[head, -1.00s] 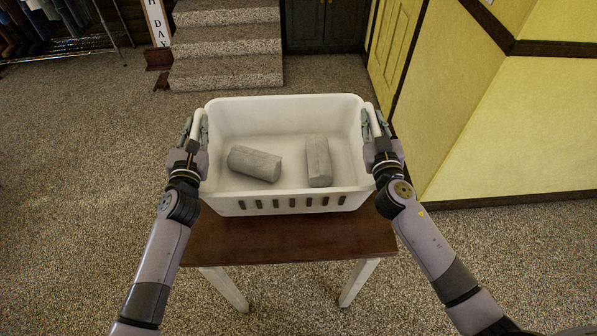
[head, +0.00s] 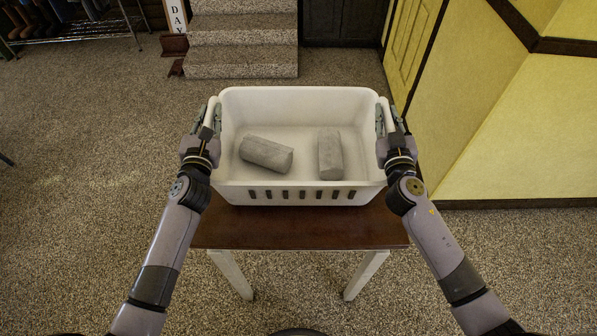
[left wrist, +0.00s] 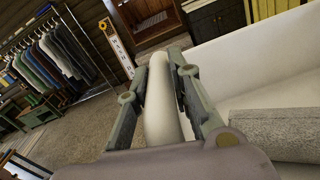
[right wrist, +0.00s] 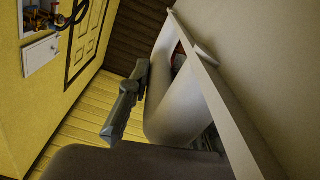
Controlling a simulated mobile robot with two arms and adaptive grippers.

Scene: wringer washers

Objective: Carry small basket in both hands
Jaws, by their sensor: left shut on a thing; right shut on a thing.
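The small white basket (head: 300,104) is in the middle of the head view, over a small brown-topped table. Two grey cylindrical rolls lie inside it, one on the left (head: 266,153) and one on the right (head: 330,153). My left gripper (head: 208,122) is shut on the basket's left handle, which shows between the fingers in the left wrist view (left wrist: 160,100). My right gripper (head: 389,120) is shut on the right handle; it also shows in the right wrist view (right wrist: 165,120). Whether the basket's bottom touches the table is hard to tell.
The table (head: 300,228) has white legs and stands close in front of me. Yellow walls (head: 500,130) are to the right. Carpeted steps (head: 243,45) and a dark cabinet (head: 340,22) are at the back. Open speckled floor (head: 90,150) lies to the left.

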